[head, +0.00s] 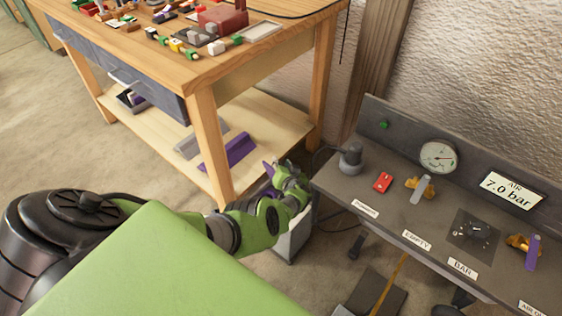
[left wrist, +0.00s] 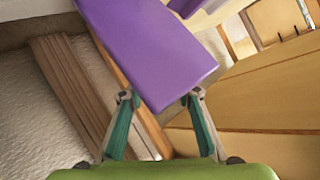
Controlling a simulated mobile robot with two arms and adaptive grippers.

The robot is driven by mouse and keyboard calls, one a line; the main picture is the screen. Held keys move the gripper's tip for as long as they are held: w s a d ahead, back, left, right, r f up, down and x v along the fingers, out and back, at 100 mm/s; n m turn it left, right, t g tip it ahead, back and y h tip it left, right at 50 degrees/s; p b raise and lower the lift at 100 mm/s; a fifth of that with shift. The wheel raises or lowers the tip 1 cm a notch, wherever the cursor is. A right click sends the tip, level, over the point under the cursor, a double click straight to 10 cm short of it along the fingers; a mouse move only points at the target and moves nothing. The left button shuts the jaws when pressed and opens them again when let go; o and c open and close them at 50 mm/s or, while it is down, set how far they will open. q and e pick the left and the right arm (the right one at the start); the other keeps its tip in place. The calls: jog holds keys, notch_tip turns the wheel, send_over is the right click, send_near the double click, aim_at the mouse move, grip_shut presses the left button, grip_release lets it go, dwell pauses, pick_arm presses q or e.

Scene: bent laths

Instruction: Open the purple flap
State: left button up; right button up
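A flat purple panel, which I take to be the flap (left wrist: 150,45), fills the upper middle of the left wrist view. Its near end reaches down to between the fingertips of my left gripper (left wrist: 159,98). The two fingers stand apart, and no grip on the panel shows. In the head view my left gripper (head: 283,174) is beside the workbench leg, above a grey box (head: 292,240). A small purple patch (head: 268,170) shows at its fingertips; I cannot tell whether this is the same panel. My right gripper is not in view.
The wooden workbench (head: 208,150) carries small parts on top; a purple bent piece (head: 228,152) lies on its lower shelf. At right is a grey air panel (head: 395,205) with a gauge (head: 438,156) and a purple-handled valve (head: 533,252). Open floor (head: 50,130) lies at left.

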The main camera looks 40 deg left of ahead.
pick_arm(q)
jog(key=shift+s+f, duration=0.1)
jog(key=shift+f, duration=0.35)
jog(key=shift+a+r, duration=0.1)
jog(key=shift+r, duration=0.1)
